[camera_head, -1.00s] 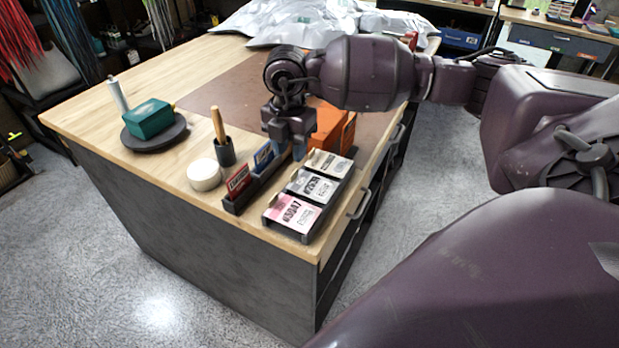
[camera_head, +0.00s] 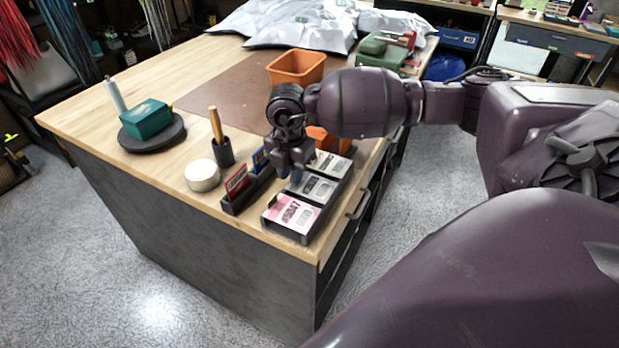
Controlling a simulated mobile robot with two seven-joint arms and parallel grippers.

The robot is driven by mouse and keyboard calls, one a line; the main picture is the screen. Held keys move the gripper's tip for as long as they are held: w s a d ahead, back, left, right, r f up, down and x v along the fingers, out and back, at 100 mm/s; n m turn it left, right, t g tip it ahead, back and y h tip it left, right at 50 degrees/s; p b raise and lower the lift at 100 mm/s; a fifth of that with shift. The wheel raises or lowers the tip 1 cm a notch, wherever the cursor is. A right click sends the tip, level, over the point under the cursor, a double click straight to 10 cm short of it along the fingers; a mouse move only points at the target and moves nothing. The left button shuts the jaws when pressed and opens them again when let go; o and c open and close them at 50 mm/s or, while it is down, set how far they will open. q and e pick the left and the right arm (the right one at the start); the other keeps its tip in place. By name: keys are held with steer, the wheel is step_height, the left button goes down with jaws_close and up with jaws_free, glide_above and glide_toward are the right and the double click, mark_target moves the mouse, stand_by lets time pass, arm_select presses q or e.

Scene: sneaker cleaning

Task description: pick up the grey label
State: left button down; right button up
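A black tray (camera_head: 302,239) at the near right corner of the workbench holds labels in a row: a pink one (camera_head: 291,213) in front, a grey one (camera_head: 314,187) in the middle and a pale one (camera_head: 329,164) at the back. My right gripper (camera_head: 291,176) points down over the left side of the tray, close to the grey label's left edge. Its fingers look apart, with nothing seen between them. Whether they touch the label cannot be told. My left gripper is out of view.
A black card holder (camera_head: 236,206) with red and blue cards stands close left of the tray. Beyond are a white round jar (camera_head: 203,175), a brush cup (camera_head: 223,152) and a green box (camera_head: 146,119) on a dark disc. An orange bin (camera_head: 296,68) stands behind my arm.

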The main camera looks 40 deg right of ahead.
jaws_close()
steer(key=shift+r, duration=0.1)
